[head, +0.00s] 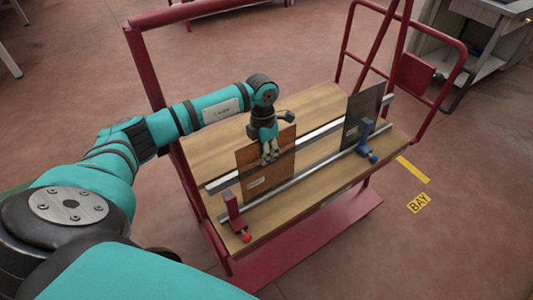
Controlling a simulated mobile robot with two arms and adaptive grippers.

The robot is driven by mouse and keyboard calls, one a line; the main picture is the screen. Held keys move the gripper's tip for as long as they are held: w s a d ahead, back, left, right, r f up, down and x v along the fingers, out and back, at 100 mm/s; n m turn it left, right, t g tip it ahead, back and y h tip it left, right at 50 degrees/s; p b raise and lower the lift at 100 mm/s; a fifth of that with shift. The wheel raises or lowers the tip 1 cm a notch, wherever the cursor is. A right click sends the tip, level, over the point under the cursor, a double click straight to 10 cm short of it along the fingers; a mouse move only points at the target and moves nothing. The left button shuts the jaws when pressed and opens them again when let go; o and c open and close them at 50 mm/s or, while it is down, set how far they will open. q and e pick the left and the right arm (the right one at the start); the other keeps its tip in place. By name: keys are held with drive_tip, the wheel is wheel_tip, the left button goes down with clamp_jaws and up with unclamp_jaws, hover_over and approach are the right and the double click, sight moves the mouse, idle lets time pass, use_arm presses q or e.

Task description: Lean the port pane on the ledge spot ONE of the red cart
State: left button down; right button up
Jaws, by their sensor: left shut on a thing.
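The red cart (290,262) carries a wooden deck with two long metal rails. My left gripper (269,155) is shut on the upper part of a brown, see-through pane (252,172) with a small white label, whose print is too small to read surely. The pane stands nearly upright over the left part of the rails, close to a red clamp (233,214). I cannot tell whether its lower edge rests on the ledge. My right gripper is out of view.
A dark grey pane (362,110) stands at the right end of the rails beside a blue clamp (366,146). Red tube frames rise at the cart's ends. A grey workbench (478,50) is at the back right. A yellow BAY mark (418,203) lies on the floor. The rails between the panes are clear.

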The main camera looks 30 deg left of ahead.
use_arm(q)
drive_tip(key=shift+f+b, duration=0.4)
drive_tip(key=shift+f, duration=0.1)
idle(0.6)
drive_tip(key=c, duration=1.4)
unclamp_jaws()
drive_tip(key=shift+s, duration=0.1)
wheel_tip(320, 180, up, 8)
drive_tip(key=shift+w+a, duration=0.2)
drive_tip(key=shift+a, duration=0.15)
drive_tip(key=shift+r, duration=0.15)
